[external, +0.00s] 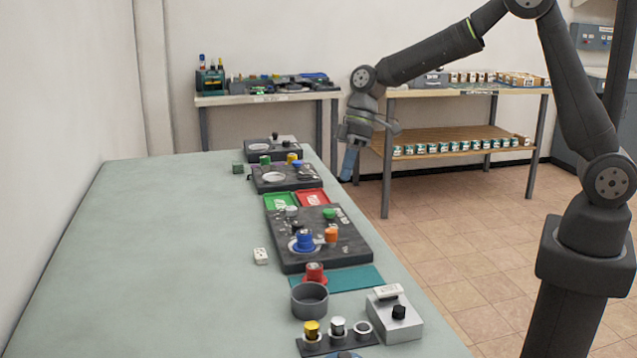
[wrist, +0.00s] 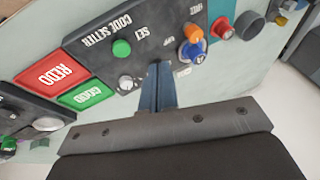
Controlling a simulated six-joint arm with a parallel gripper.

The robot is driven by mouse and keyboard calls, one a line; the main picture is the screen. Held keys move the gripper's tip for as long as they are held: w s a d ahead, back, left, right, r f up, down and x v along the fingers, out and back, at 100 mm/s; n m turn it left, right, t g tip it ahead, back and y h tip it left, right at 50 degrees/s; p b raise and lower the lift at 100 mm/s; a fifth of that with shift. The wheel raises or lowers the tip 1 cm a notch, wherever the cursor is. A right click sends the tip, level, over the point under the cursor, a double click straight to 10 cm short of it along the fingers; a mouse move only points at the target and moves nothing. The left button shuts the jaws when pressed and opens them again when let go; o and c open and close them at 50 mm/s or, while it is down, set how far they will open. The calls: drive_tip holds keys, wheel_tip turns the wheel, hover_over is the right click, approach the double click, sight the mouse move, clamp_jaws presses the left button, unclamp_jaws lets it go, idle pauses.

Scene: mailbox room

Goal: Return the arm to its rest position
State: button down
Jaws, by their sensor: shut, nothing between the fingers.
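My gripper (external: 348,165) hangs from my raised arm just off the right edge of the table, pointing down. In the wrist view its blue fingers (wrist: 158,85) are pressed together with nothing between them. Below it in that view is the dark code setter panel (wrist: 152,22) with a green knob (wrist: 121,47), a white knob (wrist: 126,82) and an orange and blue knob pair. The fingers overlap the panel's edge in the picture and cover part of it. In the external view the gripper is apart from the panel (external: 350,245).
A green tray (external: 281,201) and a red tray (external: 310,197) lie behind the panel. A grey cup (external: 309,301), a red knob (external: 315,273) and a grey box (external: 395,318) stand nearer. The table's left side (external: 150,260) is clear. A shelf bench (external: 450,133) stands behind the arm.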

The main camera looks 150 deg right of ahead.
drive_tip(key=r+g+h, duration=0.1)
drive_tip(key=g, duration=0.1)
drive_tip(key=w+a+r+n+g+h, duration=0.1)
drive_tip(key=g, duration=0.1)
drive_tip(key=a+r+g+h, duration=0.1)
drive_tip(key=r, duration=0.1)
drive_tip(key=shift+w+r+n+g+h, duration=0.1)
drive_tip(key=shift+w+n+g+h, duration=0.05)
drive_tip(key=shift+n+g+h, duration=0.2)
idle(1.4)
idle(2.3)
